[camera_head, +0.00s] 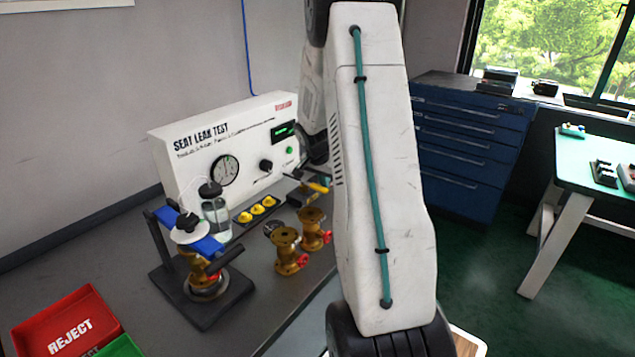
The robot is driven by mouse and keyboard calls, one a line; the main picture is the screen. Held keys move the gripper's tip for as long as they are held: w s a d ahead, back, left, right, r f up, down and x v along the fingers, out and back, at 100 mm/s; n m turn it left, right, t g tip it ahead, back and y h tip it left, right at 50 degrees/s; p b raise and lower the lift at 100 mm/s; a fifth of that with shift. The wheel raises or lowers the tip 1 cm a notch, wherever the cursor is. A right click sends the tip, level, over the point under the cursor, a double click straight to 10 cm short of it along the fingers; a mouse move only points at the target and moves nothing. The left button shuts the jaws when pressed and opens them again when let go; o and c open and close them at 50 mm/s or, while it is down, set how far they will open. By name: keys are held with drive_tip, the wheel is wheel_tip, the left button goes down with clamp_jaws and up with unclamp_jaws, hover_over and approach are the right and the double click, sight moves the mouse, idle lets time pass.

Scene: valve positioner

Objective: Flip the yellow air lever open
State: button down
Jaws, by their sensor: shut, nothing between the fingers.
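The yellow air lever (318,187) shows at the right end of the grey seat leak test panel (190,165), low down, just left of my big white arm link. It sticks out on a thin metal stem toward the right. My gripper (316,150) shows only as a dark part between the panel's right end and my arm link, a little above the lever. It is shut and empty. My arm link hides much of it, and I cannot tell whether it touches the lever.
Two brass valves with red handles (287,252) stand in front of the panel. A clamp stand (200,290) with a blue bar and a bottle (215,215) is at left. A red reject tray (70,325) lies front left. A blue drawer cabinet (470,145) stands behind right.

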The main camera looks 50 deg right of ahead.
drive_tip(key=shift+a, duration=0.1)
idle(0.4)
drive_tip(key=d, duration=0.4)
drive_tip(key=v, duration=1)
drive_tip(key=shift+w, duration=0.15)
drive_tip(key=s+a+r+n+y, duration=0.1)
drive_tip(key=s+a+r+n, duration=0.2)
drive_tip(key=a, duration=1.1)
drive_tip(key=s+a+r+n+y, duration=0.1)
drive_tip(key=s+a+r+n, duration=0.3)
drive_tip(key=s+a+n, duration=0.4)
drive_tip(key=s+a+r+n+t+y, duration=0.1)
drive_tip(key=s+a+r+n, duration=0.3)
drive_tip(key=s+a, duration=0.8)
drive_tip(key=a+n, duration=0.1)
drive_tip(key=a, duration=0.8)
drive_tip(key=shift+s+r+y, duration=0.2)
drive_tip(key=shift+r+y, duration=0.05)
drive_tip(key=shift+y, duration=0.15)
